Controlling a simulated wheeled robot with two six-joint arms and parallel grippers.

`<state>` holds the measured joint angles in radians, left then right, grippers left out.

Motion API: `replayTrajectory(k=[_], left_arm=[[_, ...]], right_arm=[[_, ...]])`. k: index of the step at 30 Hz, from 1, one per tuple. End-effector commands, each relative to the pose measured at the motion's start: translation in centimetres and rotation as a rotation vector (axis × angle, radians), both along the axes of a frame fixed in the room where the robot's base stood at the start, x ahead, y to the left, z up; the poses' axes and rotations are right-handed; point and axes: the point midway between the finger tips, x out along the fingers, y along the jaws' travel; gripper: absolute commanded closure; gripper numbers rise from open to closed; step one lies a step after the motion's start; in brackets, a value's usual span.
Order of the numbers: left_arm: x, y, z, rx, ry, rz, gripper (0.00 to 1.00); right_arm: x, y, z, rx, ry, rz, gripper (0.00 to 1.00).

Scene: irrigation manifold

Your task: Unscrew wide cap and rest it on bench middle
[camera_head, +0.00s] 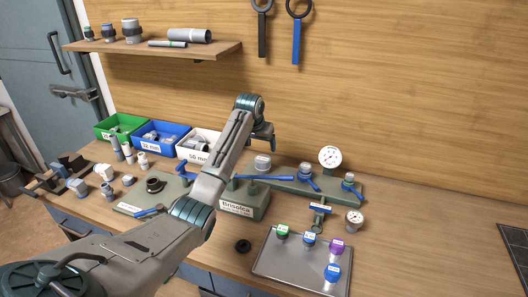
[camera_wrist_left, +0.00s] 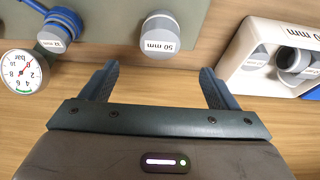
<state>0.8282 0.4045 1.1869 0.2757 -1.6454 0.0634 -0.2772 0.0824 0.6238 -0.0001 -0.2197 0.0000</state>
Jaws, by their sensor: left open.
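The wide cap (camera_head: 262,163) is a grey cylinder with a white band, on the green-grey manifold (camera_head: 338,186) at the back of the bench. In the left wrist view the cap (camera_wrist_left: 158,36) reads "50 mm" and sits on the manifold. My left gripper (camera_head: 268,143) is above the cap in the head view, pointing down. In the left wrist view my left gripper (camera_wrist_left: 158,78) is open and empty, with the cap just beyond the fingertips and lined up between them. The wooden bench (camera_head: 215,245) runs below. My right gripper is not in view.
Blue-handled valves (camera_head: 306,178) and a pressure gauge (camera_head: 330,157) stand right of the cap. A white bin (camera_head: 190,150) and a blue bin (camera_head: 157,135) are left. A metal tray (camera_head: 280,268) with coloured knobs and a black ring (camera_head: 243,246) lie in front.

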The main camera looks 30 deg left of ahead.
Motion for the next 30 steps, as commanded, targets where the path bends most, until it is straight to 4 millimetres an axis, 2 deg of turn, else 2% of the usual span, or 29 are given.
replayTrajectory(k=[5,10,14,18,22,30], left_arm=[[0.7,0.1,-1.6,-0.002,0.005,0.0,0.18],[1.8,0.4,-4.6,-0.002,0.005,0.001,0.18],[2.7,0.5,-6.7,-0.002,0.005,0.0,0.18],[3.3,0.7,-8.3,-0.002,0.003,0.001,0.18],[3.7,0.9,-9.2,0.0,0.001,-0.001,0.18],[3.9,0.9,-9.8,0.001,0.0,-0.001,0.18]], right_arm=[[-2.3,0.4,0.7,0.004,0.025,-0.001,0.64],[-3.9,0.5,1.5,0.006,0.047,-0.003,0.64],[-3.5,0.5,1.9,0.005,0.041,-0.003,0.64],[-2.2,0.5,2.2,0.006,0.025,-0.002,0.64],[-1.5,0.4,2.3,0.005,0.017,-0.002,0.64],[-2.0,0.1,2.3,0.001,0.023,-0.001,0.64]])
